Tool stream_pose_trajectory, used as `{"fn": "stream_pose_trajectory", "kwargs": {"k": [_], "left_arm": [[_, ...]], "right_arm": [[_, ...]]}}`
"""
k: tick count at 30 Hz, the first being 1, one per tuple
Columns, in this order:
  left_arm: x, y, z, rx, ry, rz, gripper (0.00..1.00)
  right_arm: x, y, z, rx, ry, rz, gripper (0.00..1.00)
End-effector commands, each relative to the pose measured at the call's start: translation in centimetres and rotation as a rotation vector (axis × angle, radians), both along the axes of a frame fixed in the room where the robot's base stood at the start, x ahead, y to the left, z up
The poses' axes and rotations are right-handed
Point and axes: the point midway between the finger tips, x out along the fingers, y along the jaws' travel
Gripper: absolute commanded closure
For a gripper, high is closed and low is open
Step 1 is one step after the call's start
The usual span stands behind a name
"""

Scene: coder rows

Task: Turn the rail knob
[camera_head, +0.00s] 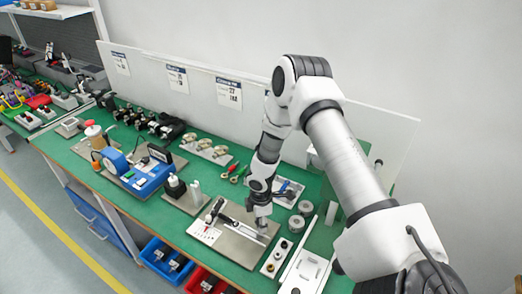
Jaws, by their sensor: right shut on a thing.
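A metal base plate (233,247) lies on the green bench with a dark-handled rail part (216,209) along it and a white panel with small marks (205,234) at its left. My right gripper (262,228) points down at the right end of this plate. It is shut on the rail knob, which is small and mostly hidden between and under the fingers. My left gripper is not in view.
A small white block with round buttons (276,258) and a white tray (305,272) lie right of the plate. Grey rolls (297,223) stand behind them. A black-plugged socket block (176,187) and a blue device (150,178) are left. Blue (167,258) and red bins hang below the front edge.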

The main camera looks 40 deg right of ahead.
Motion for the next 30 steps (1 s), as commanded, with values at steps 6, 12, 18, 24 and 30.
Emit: {"fn": "stream_pose_trajectory", "kwargs": {"k": [6,12,18,24,30], "left_arm": [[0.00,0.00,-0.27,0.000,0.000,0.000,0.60],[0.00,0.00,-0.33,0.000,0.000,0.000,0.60],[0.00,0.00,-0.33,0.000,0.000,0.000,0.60],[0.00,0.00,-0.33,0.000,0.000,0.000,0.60],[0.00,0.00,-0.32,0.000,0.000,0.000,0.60]], "right_arm": [[-0.12,0.03,-0.14,0.001,0.003,0.110,0.97],[-0.12,0.03,-0.11,0.001,0.003,0.157,0.98],[-0.12,0.03,-0.10,0.000,0.003,0.168,0.98],[-0.12,0.02,-0.10,0.000,0.003,0.167,0.98],[-0.08,0.01,-0.08,0.000,0.002,0.166,0.37]]}}
